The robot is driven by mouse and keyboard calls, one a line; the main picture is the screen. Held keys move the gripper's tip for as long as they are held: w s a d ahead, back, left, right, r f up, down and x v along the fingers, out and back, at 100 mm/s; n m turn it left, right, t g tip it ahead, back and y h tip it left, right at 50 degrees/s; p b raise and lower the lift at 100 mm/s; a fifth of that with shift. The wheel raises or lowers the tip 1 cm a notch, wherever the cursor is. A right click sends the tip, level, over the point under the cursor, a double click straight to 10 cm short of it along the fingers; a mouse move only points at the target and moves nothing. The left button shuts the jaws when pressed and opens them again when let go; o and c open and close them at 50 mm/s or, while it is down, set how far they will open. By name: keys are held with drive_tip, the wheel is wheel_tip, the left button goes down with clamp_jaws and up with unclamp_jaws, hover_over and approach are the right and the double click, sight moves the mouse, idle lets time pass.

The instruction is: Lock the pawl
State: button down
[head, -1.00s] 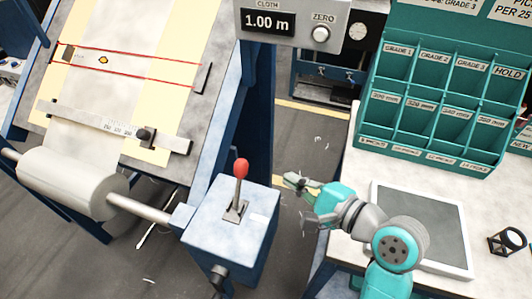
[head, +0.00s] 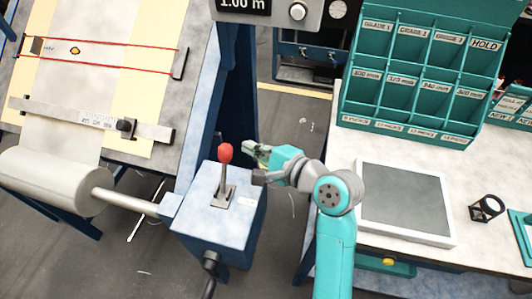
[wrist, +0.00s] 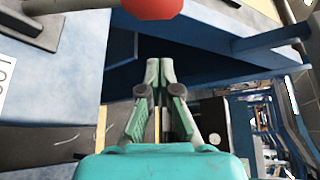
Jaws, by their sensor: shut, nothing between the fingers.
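The pawl lever is a grey rod with a red knob (head: 225,152), standing nearly upright from a slotted plate (head: 223,196) on top of a blue-grey box (head: 205,218). My gripper (head: 257,150) is close to the right of the knob in the head view, with a small gap seeming to show between them. In the wrist view the red knob (wrist: 152,8) is cut off at the top edge, beyond the fingertips. My gripper (wrist: 159,66) is shut and empty there, its fingertips together. Whether it touches the lever cannot be told.
A cloth roller (head: 60,180) on a shaft joins the box from the left. A dark blue post (head: 236,90) rises behind the lever. A white worktable (head: 335,150) with a teal pigeonhole rack (head: 415,75) and a grey-topped tray (head: 365,220) stands to the right.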

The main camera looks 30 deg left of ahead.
sight(225, 168)
drive_tip(key=shift+s+a+r, duration=0.35)
drive_tip(key=shift+s+a, duration=0.35)
drive_tip(key=shift+s, duration=0.1)
drive_tip(key=shift+s+r, duration=0.45)
drive_tip(key=shift+s, duration=0.35)
drive_tip(key=shift+s, duration=0.1)
